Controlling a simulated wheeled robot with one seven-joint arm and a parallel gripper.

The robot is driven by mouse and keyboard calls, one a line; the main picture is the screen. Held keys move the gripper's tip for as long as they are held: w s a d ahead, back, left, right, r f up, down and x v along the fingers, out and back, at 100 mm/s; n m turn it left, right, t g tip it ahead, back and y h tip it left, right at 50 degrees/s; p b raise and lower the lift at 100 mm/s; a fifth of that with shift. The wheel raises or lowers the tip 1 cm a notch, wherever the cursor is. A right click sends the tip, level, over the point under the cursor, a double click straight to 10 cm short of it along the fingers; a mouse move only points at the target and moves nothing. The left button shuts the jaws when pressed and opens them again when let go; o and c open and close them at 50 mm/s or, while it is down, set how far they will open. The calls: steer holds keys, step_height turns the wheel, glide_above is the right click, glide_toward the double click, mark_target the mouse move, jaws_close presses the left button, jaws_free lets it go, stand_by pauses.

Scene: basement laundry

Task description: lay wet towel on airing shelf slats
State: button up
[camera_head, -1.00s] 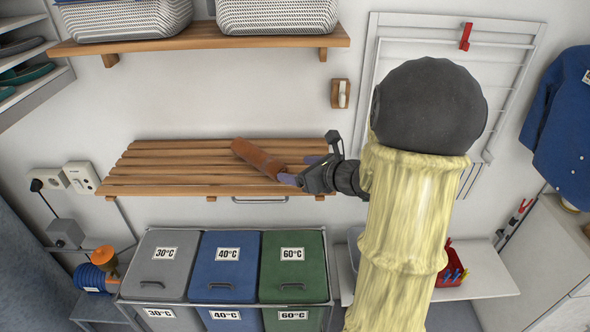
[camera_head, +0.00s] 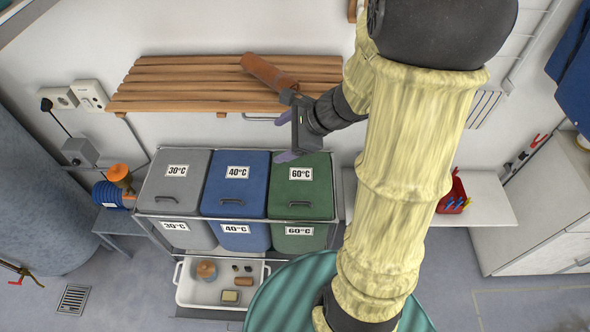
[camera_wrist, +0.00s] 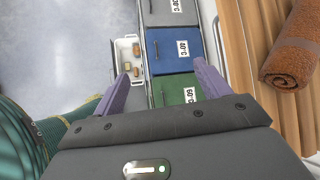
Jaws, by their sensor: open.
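The towel is a rolled brown-orange bundle (camera_head: 268,72) lying on the wooden slats of the airing shelf (camera_head: 180,88), towards its right half. In the wrist view the rolled towel (camera_wrist: 292,62) rests on the slats (camera_wrist: 254,70) at the right edge, apart from my fingers. My gripper (camera_head: 284,136) is open and empty, in front of and below the shelf's front edge, over the green 60°C bin lid. Its two purple fingers also show in the wrist view (camera_wrist: 162,82) with nothing between them.
Grey (camera_head: 172,182), blue (camera_head: 235,185) and green (camera_head: 300,190) laundry bins stand below the shelf. A teal ribbed round thing (camera_head: 290,290) stands at the lower middle. A red basket (camera_head: 452,195) is on the white bench.

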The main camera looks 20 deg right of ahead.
steer(key=s+f+n+g+h, duration=0.2)
steer(key=s+n+h, duration=0.4)
steer(key=n, duration=1.4)
steer(key=s+g, duration=0.1)
steer(key=s, duration=0.2)
steer(key=shift+a+f+n, duration=0.35)
steer(key=shift+a+n, duration=0.05)
